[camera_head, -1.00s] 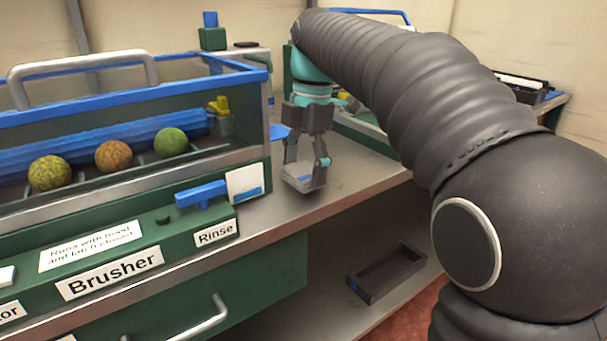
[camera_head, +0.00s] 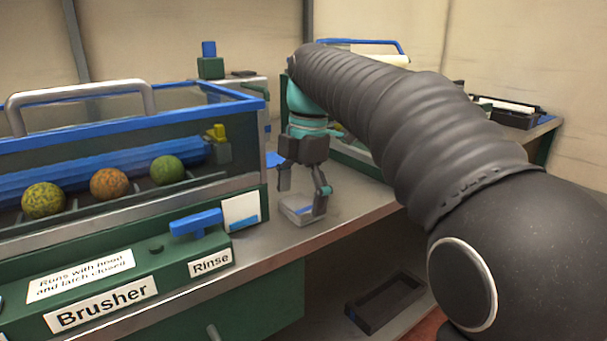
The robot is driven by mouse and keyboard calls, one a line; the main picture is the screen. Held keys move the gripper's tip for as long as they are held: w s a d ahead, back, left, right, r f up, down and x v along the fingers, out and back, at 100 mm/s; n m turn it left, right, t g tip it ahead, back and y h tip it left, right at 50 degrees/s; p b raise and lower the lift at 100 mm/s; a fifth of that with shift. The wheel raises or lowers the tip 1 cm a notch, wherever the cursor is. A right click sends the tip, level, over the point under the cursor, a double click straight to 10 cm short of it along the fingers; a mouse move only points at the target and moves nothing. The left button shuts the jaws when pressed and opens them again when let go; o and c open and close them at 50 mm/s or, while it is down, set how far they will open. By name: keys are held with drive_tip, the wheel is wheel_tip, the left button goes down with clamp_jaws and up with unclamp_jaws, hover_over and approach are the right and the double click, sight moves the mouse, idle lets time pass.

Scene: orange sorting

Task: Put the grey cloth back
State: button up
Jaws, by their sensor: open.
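A small folded grey cloth (camera_head: 300,209) with a blue patch lies on the metal worktop, to the right of the brusher machine and near the worktop's front edge. My gripper (camera_head: 302,198) points down over it. Its fingers are apart: the left finger hangs beside and above the cloth's left end, and the right finger reaches down at its right side. Whether the right finger touches the cloth I cannot tell.
The green brusher (camera_head: 130,225), with several oranges and a blue-handled lever (camera_head: 197,222), stands close on the left. A black tray (camera_head: 385,302) sits on the lower shelf. The worktop (camera_head: 352,205) right of the cloth is clear.

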sight(309, 202)
wheel_tip(309, 202, up, 12)
drive_tip(key=d+p, duration=0.1)
drive_tip(key=shift+w+f, duration=0.15)
drive_tip(key=shift+w, duration=0.25)
drive_tip(key=shift+d, duration=0.1)
drive_tip(key=s+d+f+m+t, duration=0.2)
drive_tip(key=s+d+f+m, duration=0.2)
drive_tip(key=s+f+m, duration=0.3)
drive_tip(key=s+d+f+m+t, duration=0.2)
drive_tip(key=s+d+f+m, duration=0.3)
drive_tip(key=s+f+m, duration=0.2)
drive_tip(key=s+d+f+m+t+h, duration=0.1)
drive_tip(key=s+d+f+m+t, duration=0.1)
drive_tip(key=s+d+f+m, duration=0.2)
drive_tip(key=s+f+m, duration=0.3)
drive_tip(key=f+m, duration=0.3)
drive_tip(key=f, duration=0.1)
drive_tip(key=shift+s+d+m, duration=0.25)
drive_tip(key=shift+s+m, duration=0.15)
